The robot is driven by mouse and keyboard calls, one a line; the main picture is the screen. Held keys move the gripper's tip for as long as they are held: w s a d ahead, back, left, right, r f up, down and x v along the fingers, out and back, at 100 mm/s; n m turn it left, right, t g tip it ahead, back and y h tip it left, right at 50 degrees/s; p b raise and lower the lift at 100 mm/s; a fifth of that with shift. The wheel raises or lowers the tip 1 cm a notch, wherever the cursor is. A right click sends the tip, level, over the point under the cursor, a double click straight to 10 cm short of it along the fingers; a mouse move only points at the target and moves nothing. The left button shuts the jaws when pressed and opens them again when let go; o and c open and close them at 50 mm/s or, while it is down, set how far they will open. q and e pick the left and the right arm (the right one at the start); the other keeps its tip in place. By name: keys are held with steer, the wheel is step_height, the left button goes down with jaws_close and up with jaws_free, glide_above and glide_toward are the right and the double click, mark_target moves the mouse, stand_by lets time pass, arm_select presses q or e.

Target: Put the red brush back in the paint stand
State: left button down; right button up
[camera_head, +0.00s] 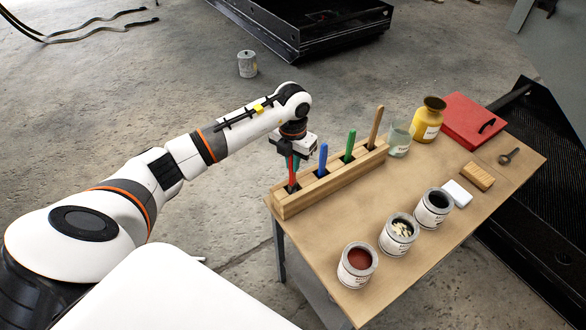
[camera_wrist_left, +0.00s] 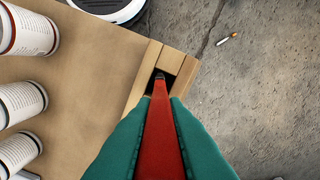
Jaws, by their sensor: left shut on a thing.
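The wooden paint stand (camera_head: 335,184) lies along the table's left edge. Blue (camera_head: 322,160), green (camera_head: 349,146) and brown-handled (camera_head: 375,128) brushes stand upright in its slots. My left gripper (camera_head: 293,158) is above the stand's near-left end, shut on the red brush (camera_head: 291,174). The brush points down at the end slot. In the left wrist view the red brush (camera_wrist_left: 160,140) runs between the teal fingers (camera_wrist_left: 160,130), and its dark tip lies over the slot of the stand (camera_wrist_left: 171,59). I cannot tell how deep the tip is. My right gripper is out of view.
Three paint cans, red (camera_head: 357,265), cream (camera_head: 398,234) and dark (camera_head: 433,208), stand along the table's (camera_head: 350,215) right side. A glass jar (camera_head: 399,139), yellow bottle (camera_head: 428,122) and red box (camera_head: 470,122) are at the back. The middle is clear.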

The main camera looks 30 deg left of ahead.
arm_select(q)
step_height(320, 180, down, 3)
steer(key=shift+f+p, duration=0.15)
steer(key=shift+p, duration=0.2)
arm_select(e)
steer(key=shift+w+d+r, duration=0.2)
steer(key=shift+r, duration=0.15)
arm_select(q)
steer(key=shift+f, duration=0.1)
steer(key=shift+f, duration=0.15)
steer(key=c, duration=1.5)
jaws_free()
steer(key=shift+o, duration=0.2)
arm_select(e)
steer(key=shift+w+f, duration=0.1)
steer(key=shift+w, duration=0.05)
